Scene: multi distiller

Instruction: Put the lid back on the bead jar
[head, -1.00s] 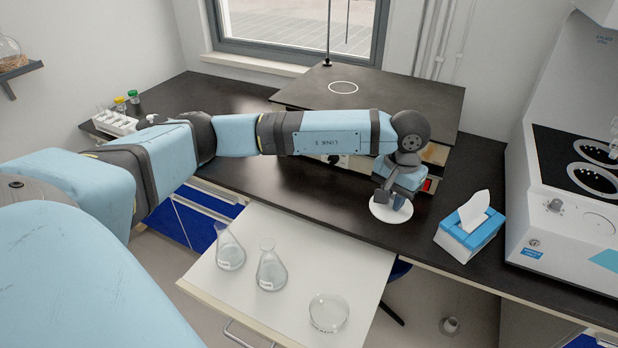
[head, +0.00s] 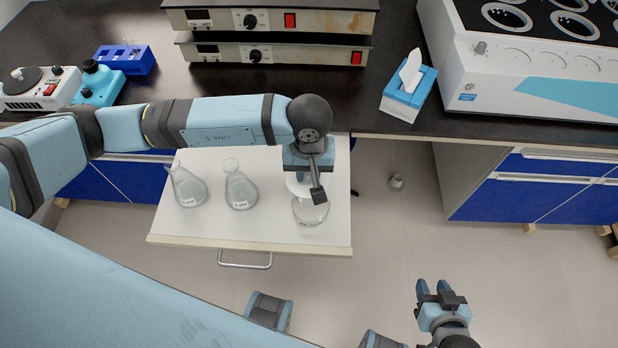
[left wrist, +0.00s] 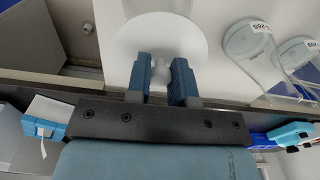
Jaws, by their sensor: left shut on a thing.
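My left gripper (head: 318,190) is shut on the knob of a round white lid (head: 297,187). In the left wrist view the knob sits between the fingers (left wrist: 163,82) and the lid's disc (left wrist: 135,42) spreads out beyond them. The glass bead jar (head: 311,214) stands at the right of the white pull-out shelf. The lid and gripper are over the jar's far part and hide some of it. The height gap between lid and jar is hard to tell. My right gripper (head: 436,291) is open and empty, low at the right.
Two flasks (head: 188,187) (head: 240,188) stand on the white shelf (head: 270,233) left of the jar. On the dark bench behind are a blue tissue box (head: 408,96), two stacked flat devices (head: 270,37) and a large white machine (head: 520,75). The floor right of the shelf is mostly clear.

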